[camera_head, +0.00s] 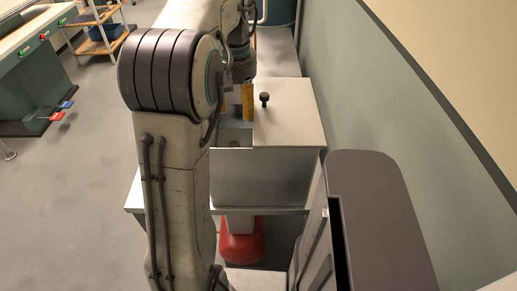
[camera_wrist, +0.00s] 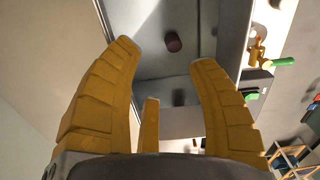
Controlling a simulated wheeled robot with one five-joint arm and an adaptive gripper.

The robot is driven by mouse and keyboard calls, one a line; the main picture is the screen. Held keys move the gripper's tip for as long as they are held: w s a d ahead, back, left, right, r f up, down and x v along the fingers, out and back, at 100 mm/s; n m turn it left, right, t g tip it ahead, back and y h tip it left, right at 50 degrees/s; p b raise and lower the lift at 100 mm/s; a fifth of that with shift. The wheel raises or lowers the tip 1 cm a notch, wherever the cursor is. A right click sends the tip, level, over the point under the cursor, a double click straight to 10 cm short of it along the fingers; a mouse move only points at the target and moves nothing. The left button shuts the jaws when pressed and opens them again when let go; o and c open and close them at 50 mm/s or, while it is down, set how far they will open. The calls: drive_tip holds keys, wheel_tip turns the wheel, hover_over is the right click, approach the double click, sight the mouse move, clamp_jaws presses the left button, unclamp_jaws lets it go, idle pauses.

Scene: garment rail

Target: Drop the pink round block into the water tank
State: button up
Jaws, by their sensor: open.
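The tank (camera_head: 262,178) is a pale grey box with a light lid (camera_head: 297,125) and a black knob (camera_head: 264,97) over its right part. Its left part is open. In the wrist view a dark pinkish round block (camera_wrist: 173,42) shows inside the grey-walled tank (camera_wrist: 150,66), beyond my fingertips. My gripper (camera_wrist: 166,52) is open and holds nothing; its yellow fingers are spread with the block apart from them. In the head view my gripper (camera_head: 247,103) is over the open part, mostly hidden by my arm. A dark spot in the tank may be a shadow or reflection.
A dark grey cabinet (camera_head: 385,220) stands at the front right, near the green wall. A red object (camera_head: 241,240) is under the tank's table.

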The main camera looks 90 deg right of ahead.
wheel_tip(320, 180, up, 12)
idle(1.1)
idle(0.8)
